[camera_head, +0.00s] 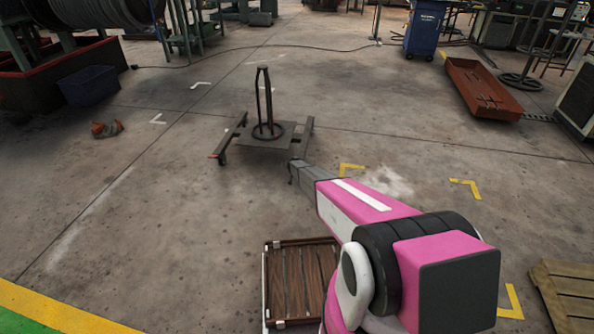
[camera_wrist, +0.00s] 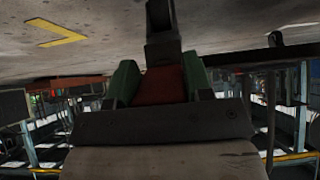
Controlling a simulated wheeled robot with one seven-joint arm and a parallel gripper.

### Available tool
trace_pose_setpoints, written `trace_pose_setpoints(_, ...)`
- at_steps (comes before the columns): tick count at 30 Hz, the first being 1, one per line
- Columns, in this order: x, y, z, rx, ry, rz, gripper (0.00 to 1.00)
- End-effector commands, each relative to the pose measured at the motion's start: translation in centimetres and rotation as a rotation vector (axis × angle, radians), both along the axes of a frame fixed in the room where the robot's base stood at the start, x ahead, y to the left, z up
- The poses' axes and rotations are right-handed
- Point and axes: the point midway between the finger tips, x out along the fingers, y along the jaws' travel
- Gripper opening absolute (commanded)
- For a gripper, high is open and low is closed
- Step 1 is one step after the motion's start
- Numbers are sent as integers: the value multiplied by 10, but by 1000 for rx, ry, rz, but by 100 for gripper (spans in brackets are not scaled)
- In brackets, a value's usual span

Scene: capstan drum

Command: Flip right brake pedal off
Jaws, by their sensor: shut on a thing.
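The capstan drum (camera_head: 262,142) is a dark low wheeled frame with an upright post and a ring at its base, standing in the middle of the floor. The left brake pedal (camera_head: 213,156) shows as a small red tip on its left front corner. My gripper (camera_head: 297,168) is at its right front corner and hides the right brake pedal in the head view. In the wrist view my gripper (camera_wrist: 160,82) has its green-sided fingers shut on the red right brake pedal (camera_wrist: 160,86). A dark part of the frame (camera_wrist: 163,48) rises just beyond it. Whether the pedal is tilted up or down I cannot tell.
A wooden-slatted crate (camera_head: 268,285) lies near my base. A red tray (camera_head: 482,88) and a blue bin (camera_head: 424,28) stand at the back right, a dark blue crate (camera_head: 89,86) at the back left. A pallet (camera_head: 565,295) is at right. Floor around the drum is clear.

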Motion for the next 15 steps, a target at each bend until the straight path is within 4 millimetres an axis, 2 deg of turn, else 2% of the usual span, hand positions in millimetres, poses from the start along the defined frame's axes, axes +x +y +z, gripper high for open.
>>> trace_pose_setpoints(15, 1, 0, 5, 20, 78, 0, 4)
